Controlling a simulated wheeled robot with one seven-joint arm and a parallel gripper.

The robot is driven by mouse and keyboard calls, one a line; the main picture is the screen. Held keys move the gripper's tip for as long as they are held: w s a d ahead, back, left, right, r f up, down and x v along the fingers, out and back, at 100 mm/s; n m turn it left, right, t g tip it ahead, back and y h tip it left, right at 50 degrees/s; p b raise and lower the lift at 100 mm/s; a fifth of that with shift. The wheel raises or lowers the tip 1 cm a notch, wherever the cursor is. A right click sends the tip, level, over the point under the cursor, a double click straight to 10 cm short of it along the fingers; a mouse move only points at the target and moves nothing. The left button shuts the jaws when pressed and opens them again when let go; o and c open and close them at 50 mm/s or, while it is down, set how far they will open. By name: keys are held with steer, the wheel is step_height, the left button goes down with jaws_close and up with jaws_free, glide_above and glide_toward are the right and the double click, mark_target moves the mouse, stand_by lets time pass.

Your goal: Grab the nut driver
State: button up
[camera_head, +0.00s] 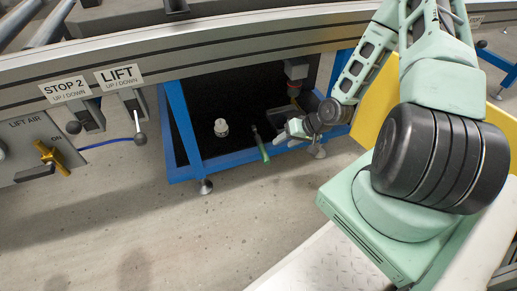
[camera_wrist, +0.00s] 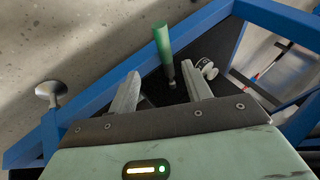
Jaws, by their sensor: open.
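The nut driver (camera_head: 262,147) has a green handle and a dark shaft. It lies on the black shelf (camera_head: 234,138) inside the blue frame, its handle toward the shelf's front edge. In the wrist view the nut driver (camera_wrist: 163,47) shows ahead of the fingers, its shaft end pointing down between them. My gripper (camera_head: 287,131) is just right of it in the head view. In the wrist view my gripper (camera_wrist: 160,84) is open, with the two grey fingers apart and nothing held between them. I cannot tell the exact gap to the tool.
A white fitting (camera_head: 221,128) stands on the shelf left of the nut driver; a whitish round part (camera_wrist: 207,69) shows by the right finger. The blue frame (camera_head: 183,125) borders the shelf. LIFT and STOP 2 levers hang from the rail above. Open floor lies in front.

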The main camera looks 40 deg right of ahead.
mark_target(266, 152)
steer(key=b+x, duration=0.2)
steer(key=x, duration=0.1)
steer(key=b+x, duration=0.2)
steer(key=x, duration=0.2)
steer(key=b+x, duration=0.3)
steer(key=shift+w+a, duration=0.2)
steer(key=shift+a, duration=0.1)
steer(key=shift+r, duration=0.15)
jaws_close()
